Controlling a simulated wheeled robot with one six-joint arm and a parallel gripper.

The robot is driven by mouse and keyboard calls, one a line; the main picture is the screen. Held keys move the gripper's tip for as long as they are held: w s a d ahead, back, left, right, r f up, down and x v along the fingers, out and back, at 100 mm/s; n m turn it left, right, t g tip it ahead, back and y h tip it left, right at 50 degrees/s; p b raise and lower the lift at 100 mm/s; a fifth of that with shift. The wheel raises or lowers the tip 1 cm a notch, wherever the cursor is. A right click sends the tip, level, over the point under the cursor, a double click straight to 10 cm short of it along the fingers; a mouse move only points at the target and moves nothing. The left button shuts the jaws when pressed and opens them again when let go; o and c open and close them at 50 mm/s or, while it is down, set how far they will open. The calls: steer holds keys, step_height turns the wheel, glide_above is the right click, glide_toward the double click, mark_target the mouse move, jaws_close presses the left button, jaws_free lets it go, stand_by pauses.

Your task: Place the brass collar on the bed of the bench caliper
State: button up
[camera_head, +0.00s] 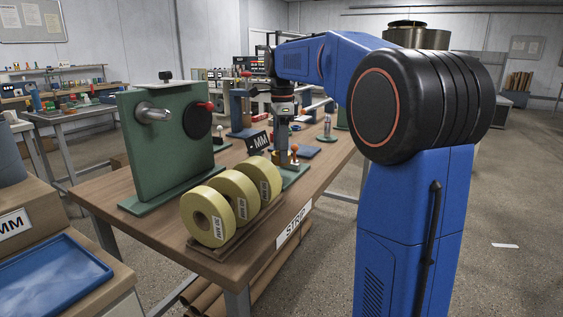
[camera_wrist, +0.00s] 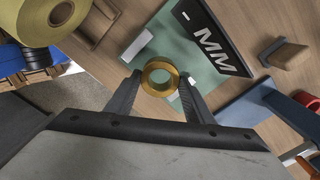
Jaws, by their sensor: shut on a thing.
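The brass collar (camera_wrist: 160,76) is a gold ring between the fingertips of my gripper (camera_wrist: 158,84) in the wrist view, and my gripper is shut on it. Through its hole I see the surface below. The bench caliper has a green base (camera_wrist: 187,48), which lies under and beyond the collar, with a dark "- MM" sign (camera_wrist: 212,38) on it. In the head view my gripper (camera_head: 281,148) points down over the caliper's green base (camera_head: 296,177), beside the MM sign (camera_head: 258,141). The collar is not clear there. I cannot tell its height above the bed.
Yellow tape rolls (camera_head: 208,216) stand on the table's near side, by a tall green stand (camera_head: 165,150) with a spindle. In the wrist view a pale block (camera_wrist: 137,45) is left of the sign and a blue fixture (camera_wrist: 250,105) to the right.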

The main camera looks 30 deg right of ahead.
steer(key=shift+f, duration=2)
steer(key=o, duration=0.8)
steer(key=shift+f, duration=0.15)
steer(key=shift+o, duration=0.2)
step_height(320, 180, up, 12)
